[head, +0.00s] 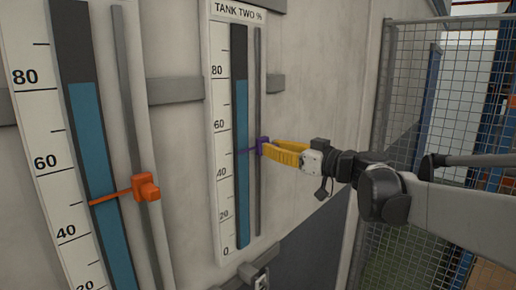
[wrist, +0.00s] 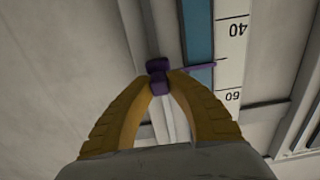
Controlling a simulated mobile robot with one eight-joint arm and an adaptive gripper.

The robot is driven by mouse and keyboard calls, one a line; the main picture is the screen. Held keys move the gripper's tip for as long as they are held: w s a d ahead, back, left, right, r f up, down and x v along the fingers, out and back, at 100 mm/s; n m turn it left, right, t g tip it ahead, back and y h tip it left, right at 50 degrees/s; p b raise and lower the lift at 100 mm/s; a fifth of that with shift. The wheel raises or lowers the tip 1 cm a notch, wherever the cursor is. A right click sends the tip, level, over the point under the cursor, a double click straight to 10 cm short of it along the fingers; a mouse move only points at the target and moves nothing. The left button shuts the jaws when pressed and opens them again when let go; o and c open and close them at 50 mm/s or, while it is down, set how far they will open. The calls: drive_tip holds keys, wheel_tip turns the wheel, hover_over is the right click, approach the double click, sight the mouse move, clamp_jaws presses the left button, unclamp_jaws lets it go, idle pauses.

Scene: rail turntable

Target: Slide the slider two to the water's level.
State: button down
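Slider two, a purple knob (head: 262,146) with a thin pointer, sits on the grey rail (head: 257,90) of the TANK TWO gauge (head: 227,230). Its pointer lies at about 50. The blue water column (head: 241,110) tops out a little below the 80 mark, well above the pointer. My gripper (head: 268,148) reaches in from the right with yellow fingers. In the wrist view, the purple knob (wrist: 157,68) sits between the two converged fingertips (wrist: 160,78), which appear to touch it on both sides. The wrist view shows the scale upside down.
The left gauge (head: 60,190) has an orange slider (head: 146,187) with its pointer near 50, and its water reaches close to 80. A wire mesh fence (head: 410,90) stands at the right. Grey wall brackets (head: 275,83) flank the gauge. The rail above the purple knob is clear.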

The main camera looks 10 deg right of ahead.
drive_tip(key=p, duration=0.8)
approach(259, 78)
drive_tip(key=x, duration=0.5)
drive_tip(key=shift+w, duration=0.1)
drive_tip(key=c, duration=1.4)
unclamp_jaws()
drive_tip(key=shift+o, duration=0.5)
drive_tip(key=shift+w+a, duration=0.1)
drive_tip(key=shift+w, duration=0.05)
drive_tip(key=v, duration=1.2)
